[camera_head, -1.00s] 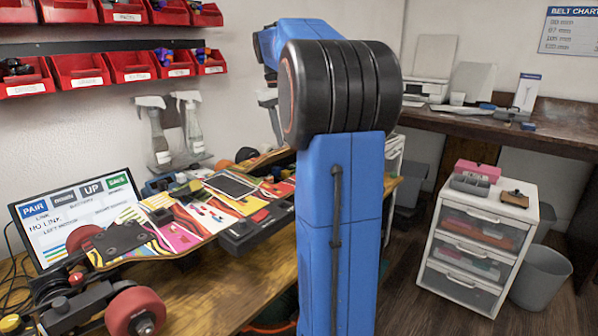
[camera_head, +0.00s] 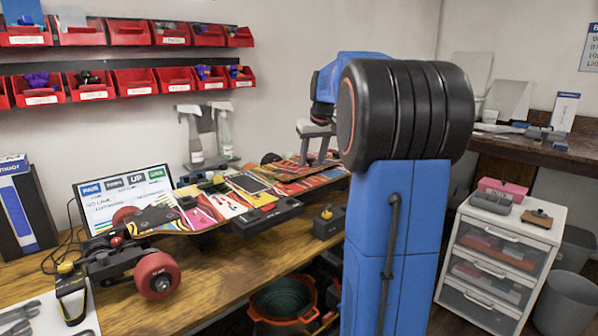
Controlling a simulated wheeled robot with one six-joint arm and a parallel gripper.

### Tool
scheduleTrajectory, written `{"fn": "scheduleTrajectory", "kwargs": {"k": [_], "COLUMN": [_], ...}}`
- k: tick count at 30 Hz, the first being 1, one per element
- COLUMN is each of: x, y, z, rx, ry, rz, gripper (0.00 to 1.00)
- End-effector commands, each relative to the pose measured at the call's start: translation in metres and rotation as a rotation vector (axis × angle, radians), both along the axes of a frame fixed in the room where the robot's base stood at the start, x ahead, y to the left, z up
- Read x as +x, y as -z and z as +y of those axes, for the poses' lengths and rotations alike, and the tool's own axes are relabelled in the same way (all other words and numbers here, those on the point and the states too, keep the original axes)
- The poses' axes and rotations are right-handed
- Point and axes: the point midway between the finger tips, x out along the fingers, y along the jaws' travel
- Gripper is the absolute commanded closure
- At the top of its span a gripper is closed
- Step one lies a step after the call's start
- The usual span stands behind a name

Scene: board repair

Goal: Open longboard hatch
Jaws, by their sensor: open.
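The longboard (camera_head: 222,210) lies across the wooden workbench, with a colourful patterned deck and red wheels (camera_head: 157,275) at its near left end. A dark rectangular panel (camera_head: 251,184), possibly the hatch, is set in the middle of the deck; I cannot tell if it is shut. Another dark patch (camera_head: 152,218) is near the left end. My gripper (camera_head: 316,163) is open and empty, pointing down over the right part of the board, right of the panel. I cannot tell whether its tips touch the deck. My blue arm hides the board's far right end.
A screen (camera_head: 125,190) stands behind the board's left end. Black boxes (camera_head: 267,217) sit along its front side. Spray bottles (camera_head: 205,135) stand at the wall under red bins (camera_head: 135,80). A white drawer cart (camera_head: 500,255) is at the right.

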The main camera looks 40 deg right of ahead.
Motion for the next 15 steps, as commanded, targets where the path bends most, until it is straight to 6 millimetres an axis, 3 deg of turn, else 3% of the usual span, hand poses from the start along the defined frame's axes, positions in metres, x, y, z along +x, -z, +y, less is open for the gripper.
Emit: {"fn": "scheduleTrajectory", "kwargs": {"k": [15], "x": [-0.026], "y": [-0.067], "z": [0.008], "rx": [-0.004], "ry": [0.001], "rz": [-0.002], "gripper": [0.59]}}
